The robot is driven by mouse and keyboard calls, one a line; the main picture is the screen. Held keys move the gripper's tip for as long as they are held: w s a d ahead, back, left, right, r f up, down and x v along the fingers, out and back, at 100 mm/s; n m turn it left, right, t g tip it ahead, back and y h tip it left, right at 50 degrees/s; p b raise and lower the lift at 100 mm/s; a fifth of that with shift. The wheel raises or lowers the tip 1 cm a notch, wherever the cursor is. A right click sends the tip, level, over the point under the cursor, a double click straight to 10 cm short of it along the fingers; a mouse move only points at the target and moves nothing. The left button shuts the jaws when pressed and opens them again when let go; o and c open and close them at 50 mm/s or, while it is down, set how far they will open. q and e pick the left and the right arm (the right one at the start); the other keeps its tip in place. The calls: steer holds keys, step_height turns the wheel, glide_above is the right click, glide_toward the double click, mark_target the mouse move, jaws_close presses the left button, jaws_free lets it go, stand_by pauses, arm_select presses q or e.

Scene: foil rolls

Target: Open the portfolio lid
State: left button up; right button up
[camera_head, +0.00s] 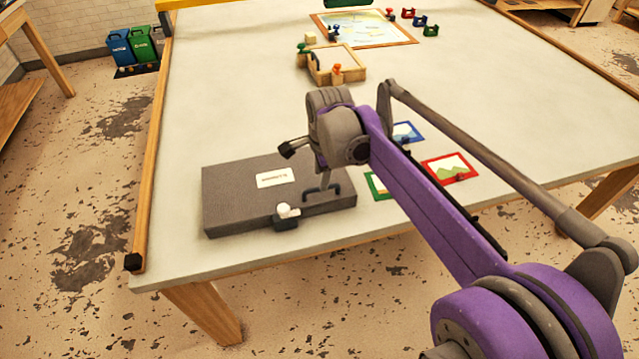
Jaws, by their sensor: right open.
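The portfolio (235,195) is a flat dark grey case with a white label. It lies shut near the table's front edge. A dark block with a white knob (287,213) sits at its front edge. A dark blue handle-like piece (322,191) shows near its right end. My right gripper (312,168) is open over the right part of the portfolio, just behind that piece. My own wrist hides part of the portfolio's back right, and I cannot tell whether the fingers touch it. My left gripper is not in view.
Small framed pictures, including a red one (450,168) and a blue one (407,132), lie right of the portfolio, partly behind my arm. A wooden tray (350,72) and a large framed board (395,38) stand farther back. The table's left side is clear.

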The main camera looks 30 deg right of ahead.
steer(key=shift+w+f, duration=0.25)
steer(key=shift+f, duration=0.8)
steer(key=shift+w+f, duration=0.2)
steer(key=shift+f, duration=0.85)
jaws_close()
